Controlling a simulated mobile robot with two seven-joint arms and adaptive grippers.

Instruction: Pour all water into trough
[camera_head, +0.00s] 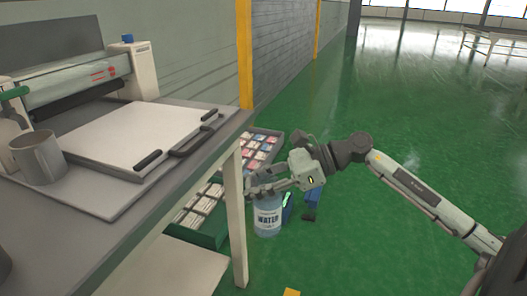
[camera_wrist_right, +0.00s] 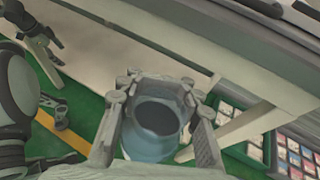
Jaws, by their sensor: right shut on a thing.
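My right gripper (camera_head: 268,187) is shut on a blue-and-white container labelled WATER (camera_head: 267,217). It holds the container beside the front leg of the workbench, below the tabletop. In the right wrist view the container (camera_wrist_right: 150,148) stands between the two fingers, its round mouth open towards the camera; the inside is dark and I cannot tell the water level. A long machine (camera_head: 80,83) with a roller sits on the bench, and I cannot tell whether it has the trough. A dark gripper-like shape, perhaps my left gripper (camera_wrist_right: 42,32), shows at the upper left of the wrist view.
The grey workbench (camera_head: 95,243) carries a white board (camera_head: 135,132) with dark handles and a grey mug (camera_head: 38,158). A tray of coloured packets (camera_head: 258,150) and a green tray (camera_head: 205,236) lie low behind the bench leg (camera_head: 234,215). Open green floor (camera_head: 410,130) extends right.

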